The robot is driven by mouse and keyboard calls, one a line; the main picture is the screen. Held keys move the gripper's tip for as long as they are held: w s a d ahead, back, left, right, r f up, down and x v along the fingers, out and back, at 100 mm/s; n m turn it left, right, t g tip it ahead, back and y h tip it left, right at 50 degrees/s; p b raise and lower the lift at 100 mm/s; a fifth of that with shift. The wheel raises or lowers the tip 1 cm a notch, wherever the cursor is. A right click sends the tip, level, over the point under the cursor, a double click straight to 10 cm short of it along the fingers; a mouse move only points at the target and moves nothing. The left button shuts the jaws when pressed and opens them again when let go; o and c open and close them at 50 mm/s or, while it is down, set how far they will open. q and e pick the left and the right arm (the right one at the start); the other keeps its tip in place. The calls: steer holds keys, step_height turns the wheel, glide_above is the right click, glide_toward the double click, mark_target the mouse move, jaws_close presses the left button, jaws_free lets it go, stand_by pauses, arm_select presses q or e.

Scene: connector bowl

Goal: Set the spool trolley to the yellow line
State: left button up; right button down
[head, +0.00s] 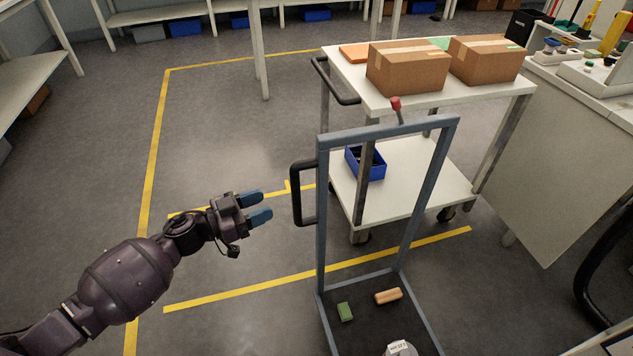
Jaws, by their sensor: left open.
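A blue-grey framed trolley (323,232) stands in front, right of centre; I take it for the spool trolley. It has a black side handle (296,193), a red knob (396,104) on top and a dark low deck (365,318). A pale round item with a label (398,349), perhaps a spool, is cut off at the bottom edge. A yellow floor line (235,292) runs from the left to behind the trolley frame. My left gripper (268,205) is open and empty, left of the handle and apart from it. My right gripper is not in view.
A white two-shelf cart (418,180) with cardboard boxes (408,66) and a blue bin (372,168) stands close behind the trolley. A cluttered bench (560,150) is at the right. Other yellow lines (157,150) mark open floor at the left.

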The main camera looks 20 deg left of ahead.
mark_target(298, 192)
arm_select(q)
steer(key=b+x, duration=0.1)
steer(key=x, duration=0.8)
steer(key=shift+w+d+f, duration=0.1)
steer(key=shift+w+d, duration=0.1)
steer(key=shift+d, duration=0.1)
steer(key=shift+w+d+b, duration=0.35)
steer(key=shift+w+d, duration=0.05)
steer(key=shift+w, duration=0.05)
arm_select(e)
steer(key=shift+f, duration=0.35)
arm_select(q)
jaws_close()
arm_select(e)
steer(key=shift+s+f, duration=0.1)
